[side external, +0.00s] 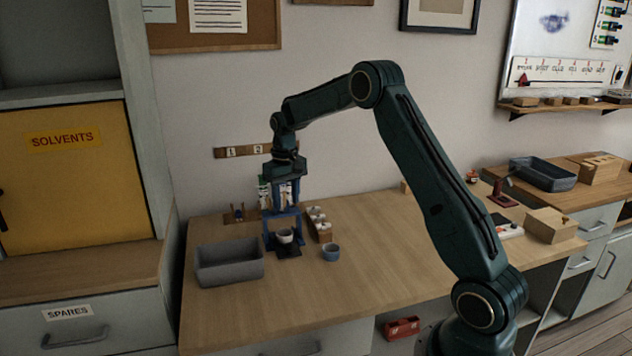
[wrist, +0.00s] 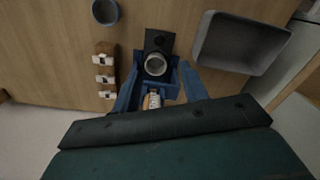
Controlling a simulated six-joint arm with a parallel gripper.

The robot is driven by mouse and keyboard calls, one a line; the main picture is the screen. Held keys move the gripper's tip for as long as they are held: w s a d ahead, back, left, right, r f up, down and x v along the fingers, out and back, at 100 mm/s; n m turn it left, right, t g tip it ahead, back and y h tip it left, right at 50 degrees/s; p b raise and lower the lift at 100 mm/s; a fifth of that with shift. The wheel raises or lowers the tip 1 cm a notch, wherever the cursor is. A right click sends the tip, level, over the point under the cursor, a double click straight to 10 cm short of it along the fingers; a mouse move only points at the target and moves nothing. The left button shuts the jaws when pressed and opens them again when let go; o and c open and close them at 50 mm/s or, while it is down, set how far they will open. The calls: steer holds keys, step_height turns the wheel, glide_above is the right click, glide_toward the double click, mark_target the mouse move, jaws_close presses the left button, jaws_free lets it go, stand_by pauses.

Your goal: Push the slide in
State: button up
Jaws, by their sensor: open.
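The dark slide (side external: 289,252) sticks out at the front foot of a blue stand (side external: 269,240). A small white cup (side external: 285,236) sits on it. In the wrist view the slide (wrist: 157,38) reaches away from the blue frame, with the cup (wrist: 155,64) at its near end. My gripper (side external: 282,203) points down at the top of the stand, above and behind the cup. It is open. A pale cylinder (wrist: 153,101) shows between the blue parts in the wrist view; I cannot tell whether the fingers touch it. The stand's upper part is partly hidden.
A grey bin (side external: 229,264) stands left of the stand. A blue-grey cup (side external: 331,253) and a wooden rack with white pieces (side external: 319,225) stand to the right. A small wooden holder (side external: 239,213) is behind left. The table's middle and front are clear.

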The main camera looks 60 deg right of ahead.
steer(key=shift+c, duration=0.4)
steer(key=c, duration=0.7)
steer(key=shift+a+n, duration=0.15)
steer(key=shift+n, duration=0.25)
jaws_close()
steer(key=s+a+f+n+h, duration=0.1)
steer(key=a+n, duration=0.2)
steer(key=n, duration=0.5)
steer(key=s+a+f+n, duration=0.1)
steer(key=a+n, duration=0.1)
steer(key=n, duration=0.7)
steer(key=s+a+f+n+t+h, duration=0.1)
steer(key=s+a+f+n, duration=0.1)
steer(key=n, duration=0.7)
steer(key=shift+a+h, duration=0.3)
steer(key=shift+a, duration=0.5)
